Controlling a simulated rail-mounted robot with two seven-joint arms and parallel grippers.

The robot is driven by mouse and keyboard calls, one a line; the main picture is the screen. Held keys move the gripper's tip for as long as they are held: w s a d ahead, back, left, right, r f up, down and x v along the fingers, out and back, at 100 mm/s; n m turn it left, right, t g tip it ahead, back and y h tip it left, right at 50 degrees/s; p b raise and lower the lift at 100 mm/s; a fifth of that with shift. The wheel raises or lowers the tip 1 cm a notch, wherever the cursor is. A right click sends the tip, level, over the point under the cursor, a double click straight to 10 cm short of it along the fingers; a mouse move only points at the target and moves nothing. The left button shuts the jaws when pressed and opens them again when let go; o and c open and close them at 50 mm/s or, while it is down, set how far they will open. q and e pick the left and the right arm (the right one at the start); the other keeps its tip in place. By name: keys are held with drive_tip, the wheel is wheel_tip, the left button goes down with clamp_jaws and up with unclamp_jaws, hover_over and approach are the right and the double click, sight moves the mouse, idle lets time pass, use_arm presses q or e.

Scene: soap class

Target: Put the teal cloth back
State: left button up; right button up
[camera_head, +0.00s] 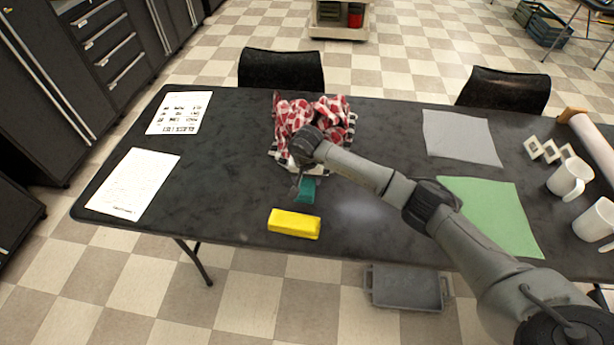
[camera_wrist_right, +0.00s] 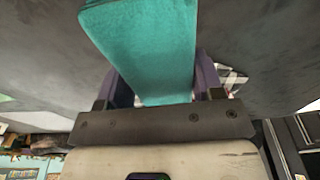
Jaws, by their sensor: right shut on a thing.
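The teal cloth (camera_head: 306,191) shows in the head view near the middle of the black table, behind a yellow block. My right gripper (camera_head: 298,187) reaches over the table from the right and points down. In the right wrist view the teal cloth (camera_wrist_right: 145,45) fills the space between the two purple fingers of the right gripper (camera_wrist_right: 160,85), which is shut on it. I cannot tell whether the cloth touches the table. My left gripper is not in view.
A red-and-white patterned cloth (camera_head: 290,113) is bunched on a black-and-white checked cloth (camera_head: 350,132) behind my gripper. The yellow block (camera_head: 294,223) lies in front. Green (camera_head: 490,210) and grey (camera_head: 460,136) sheets lie right, mugs (camera_head: 570,180) beyond. Papers (camera_head: 133,183) lie left.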

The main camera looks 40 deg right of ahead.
drive_tip(key=shift+f+b, duration=0.3)
drive_tip(key=shift+f, duration=0.2)
drive_tip(key=o, duration=0.9)
drive_tip(key=shift+c, duration=0.2)
drive_tip(key=shift+r, duration=0.1)
